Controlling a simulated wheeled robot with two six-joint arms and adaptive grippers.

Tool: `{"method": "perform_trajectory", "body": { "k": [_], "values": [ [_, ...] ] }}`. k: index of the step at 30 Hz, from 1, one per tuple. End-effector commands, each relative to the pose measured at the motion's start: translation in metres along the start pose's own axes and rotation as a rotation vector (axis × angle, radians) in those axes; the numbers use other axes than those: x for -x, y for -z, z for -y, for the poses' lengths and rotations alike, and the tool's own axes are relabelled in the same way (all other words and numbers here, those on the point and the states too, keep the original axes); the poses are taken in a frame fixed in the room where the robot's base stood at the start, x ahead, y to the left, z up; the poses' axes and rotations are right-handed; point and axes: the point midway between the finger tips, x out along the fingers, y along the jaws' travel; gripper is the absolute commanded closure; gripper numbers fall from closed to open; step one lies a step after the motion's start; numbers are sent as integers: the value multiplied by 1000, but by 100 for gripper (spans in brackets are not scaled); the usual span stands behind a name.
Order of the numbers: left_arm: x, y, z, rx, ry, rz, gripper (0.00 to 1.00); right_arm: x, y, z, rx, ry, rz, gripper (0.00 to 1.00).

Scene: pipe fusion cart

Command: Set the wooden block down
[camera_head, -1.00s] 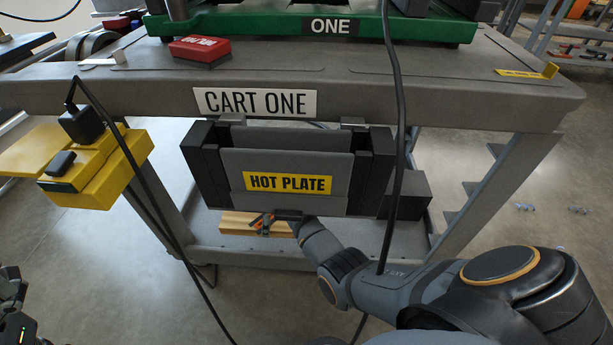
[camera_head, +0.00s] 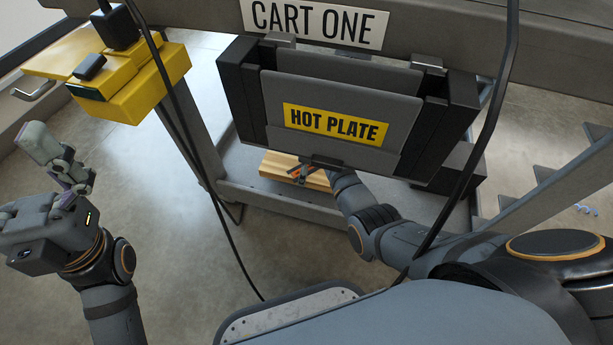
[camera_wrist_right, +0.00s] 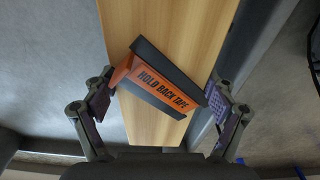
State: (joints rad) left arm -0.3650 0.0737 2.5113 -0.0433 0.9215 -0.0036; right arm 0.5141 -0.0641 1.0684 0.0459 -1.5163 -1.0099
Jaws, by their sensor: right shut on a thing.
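The wooden block (camera_head: 277,166) shows in the head view under the hot plate holder, at the cart's lower shelf; I cannot tell whether it touches the shelf. My right gripper (camera_head: 306,174) is at the block, partly hidden by the holder. In the right wrist view the block (camera_wrist_right: 178,35) runs away from me between the two fingers of my right gripper (camera_wrist_right: 165,108), which is shut on it. An orange and black piece labelled HOLD BACK TAPE (camera_wrist_right: 160,82) lies across the block. My left gripper (camera_head: 62,165) is raised at the left, away from the block.
The grey HOT PLATE holder (camera_head: 340,110) hangs from the cart edge above the block. A yellow box (camera_head: 135,85) sticks out at the left. Black cables (camera_head: 490,120) hang in front of the cart. The lower shelf (camera_head: 270,198) has a raised rim. Open floor lies left.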

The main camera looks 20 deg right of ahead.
Motion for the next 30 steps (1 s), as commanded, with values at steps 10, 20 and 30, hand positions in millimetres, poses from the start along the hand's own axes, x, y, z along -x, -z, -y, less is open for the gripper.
{"method": "perform_trajectory", "body": {
  "k": [10, 20, 30],
  "values": [
    [20, -4, -3, -15, -3, 8, 0, -29, -4, 0, 0, -1, -1, 73],
    [20, -3, -2, -16, 4, 3, 0, -32, -4, 1, 0, 1, 1, 0],
    [18, -2, -2, -16, 5, 1, 0, -28, -4, 0, 0, 0, 1, 0]
  ]
}}
